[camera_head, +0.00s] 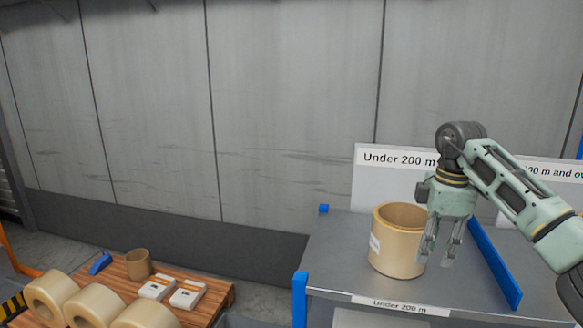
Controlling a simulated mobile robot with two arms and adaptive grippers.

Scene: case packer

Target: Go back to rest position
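My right gripper (440,246) hangs pointing down from the arm that comes in from the right. Its fingers look apart with nothing between them. A tan tape roll (392,250) with a white label stands upright on the grey shelf table (335,250), in the section marked "Under 200 m". The gripper is at the roll's right side and overlaps its edge in the picture; I cannot tell whether they touch. My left gripper is out of view.
A blue divider (495,262) splits the shelf table just right of the gripper. Signs (375,175) stand behind it. At lower left, a wooden table (215,296) holds several tan rolls (96,304), a small brown roll (139,264) and white devices (187,296). A grey wall closes the back.

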